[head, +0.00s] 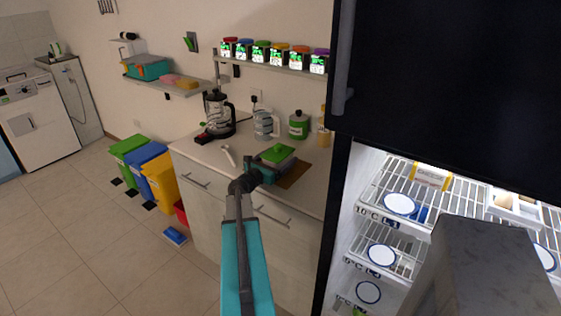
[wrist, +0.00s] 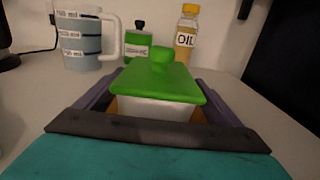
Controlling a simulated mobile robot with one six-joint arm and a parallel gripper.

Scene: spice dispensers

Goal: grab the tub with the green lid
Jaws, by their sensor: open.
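The tub with the green lid (head: 277,153) stands on the counter, on or by a brown board (head: 294,174). In the wrist view the tub (wrist: 158,82) is close and upright, with a white body and a round knob on its green lid. My gripper (wrist: 156,97) is open, with one dark finger at each side of the tub. I cannot tell whether the fingers touch it. In the head view my gripper (head: 268,168) is at the tub's near side and hides its lower part.
Behind the tub stand a measuring jug (wrist: 88,40), a green bottle (wrist: 138,42) and an oil bottle (wrist: 187,35). A coffee maker (head: 219,113) is further left. Spice dispensers line a wall shelf (head: 275,67). An open fridge (head: 385,225) is at the right.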

